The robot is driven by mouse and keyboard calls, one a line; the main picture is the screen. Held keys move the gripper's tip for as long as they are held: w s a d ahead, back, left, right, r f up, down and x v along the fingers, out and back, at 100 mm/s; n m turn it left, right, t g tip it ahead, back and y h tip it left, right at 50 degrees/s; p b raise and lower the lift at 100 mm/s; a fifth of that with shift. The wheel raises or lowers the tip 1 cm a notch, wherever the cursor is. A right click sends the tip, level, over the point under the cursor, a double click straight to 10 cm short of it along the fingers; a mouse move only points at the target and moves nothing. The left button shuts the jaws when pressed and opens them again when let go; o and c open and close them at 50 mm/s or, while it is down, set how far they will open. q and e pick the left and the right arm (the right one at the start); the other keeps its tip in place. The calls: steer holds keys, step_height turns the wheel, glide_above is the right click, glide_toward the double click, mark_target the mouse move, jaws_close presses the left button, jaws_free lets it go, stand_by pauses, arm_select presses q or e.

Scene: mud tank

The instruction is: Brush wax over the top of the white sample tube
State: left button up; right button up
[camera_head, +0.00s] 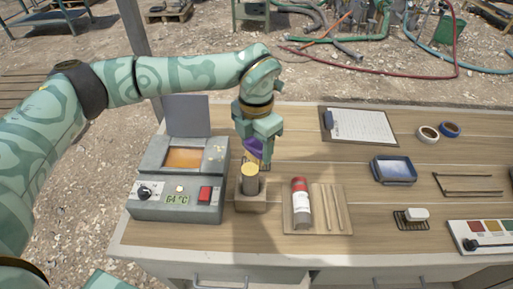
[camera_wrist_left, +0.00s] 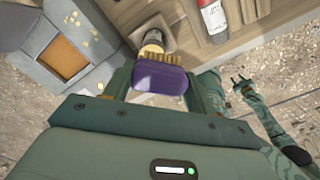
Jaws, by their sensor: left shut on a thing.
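A sample tube (camera_head: 250,186) stands upright in a square wooden holder (camera_head: 244,206) and shows a tan top. My left gripper (camera_head: 259,140) is shut on a purple-handled brush (camera_head: 256,147), also clear in the left wrist view (camera_wrist_left: 159,79). The yellow bristles (camera_wrist_left: 157,56) are over or against the tube's top; I cannot tell if they touch. The wax heater (camera_head: 174,196) stands left of the tube with orange wax (camera_head: 184,158). My right gripper (camera_wrist_left: 242,87) looks open and empty in the left wrist view.
A red-and-white tube (camera_head: 301,208) lies on a wooden tray (camera_head: 338,229) with thin sticks, right of the holder. A blue dish (camera_head: 393,170), a clipboard (camera_head: 358,125), tape rolls (camera_head: 428,134) and a small rack (camera_head: 410,221) lie farther right. Bare planks show between them.

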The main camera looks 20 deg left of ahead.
arm_select(q)
step_height(320, 180, up, 2)
steer(key=shift+p, duration=0.55)
steer(key=shift+r+p, duration=0.5)
steer(key=shift+r, duration=0.35)
